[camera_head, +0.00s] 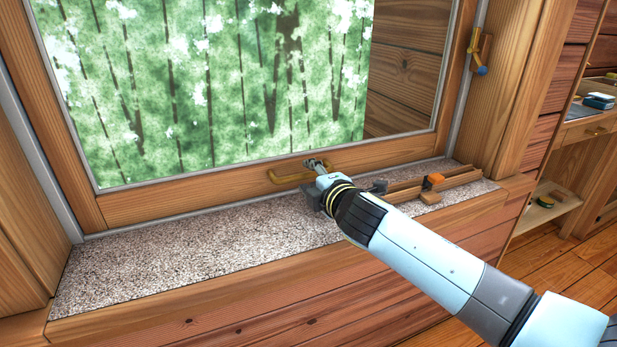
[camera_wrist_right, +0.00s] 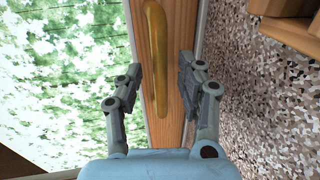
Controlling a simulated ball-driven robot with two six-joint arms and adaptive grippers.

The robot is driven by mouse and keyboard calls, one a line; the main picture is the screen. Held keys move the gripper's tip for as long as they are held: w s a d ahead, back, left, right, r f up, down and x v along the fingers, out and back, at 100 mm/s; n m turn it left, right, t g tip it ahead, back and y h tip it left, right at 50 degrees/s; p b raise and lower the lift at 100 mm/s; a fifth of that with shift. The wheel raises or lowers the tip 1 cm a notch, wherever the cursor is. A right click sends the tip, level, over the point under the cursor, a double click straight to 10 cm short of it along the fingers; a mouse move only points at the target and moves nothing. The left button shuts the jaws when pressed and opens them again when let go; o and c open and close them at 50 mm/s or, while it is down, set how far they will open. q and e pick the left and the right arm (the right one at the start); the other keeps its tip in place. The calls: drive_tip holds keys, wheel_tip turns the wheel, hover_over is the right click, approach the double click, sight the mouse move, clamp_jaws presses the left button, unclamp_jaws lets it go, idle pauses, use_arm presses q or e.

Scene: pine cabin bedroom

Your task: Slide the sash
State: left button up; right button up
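The sash is a wood-framed window pane; its bottom rail (camera_head: 180,203) runs just above the speckled stone sill. A brass bar handle (camera_head: 283,178) is fixed on that rail. My right gripper (camera_head: 317,165) is at the handle's right part, which it partly hides. In the right wrist view, the handle (camera_wrist_right: 156,50) lies between the two spread fingers, with visible gaps on both sides. The sash rail (camera_wrist_right: 181,30) is behind it. My right gripper (camera_wrist_right: 160,70) is open. My left gripper is out of view.
A wooden strip with an orange piece (camera_head: 433,181) lies on the sill (camera_head: 190,255), right of my right gripper. The left part of the sill is clear. Shelves (camera_head: 550,205) stand far right.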

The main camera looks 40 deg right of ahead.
drive_tip(key=shift+x, duration=0.85)
drive_tip(key=c, duration=0.4)
clamp_jaws()
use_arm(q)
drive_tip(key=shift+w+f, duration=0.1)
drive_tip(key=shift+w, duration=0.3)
use_arm(e)
drive_tip(key=shift+f, duration=0.15)
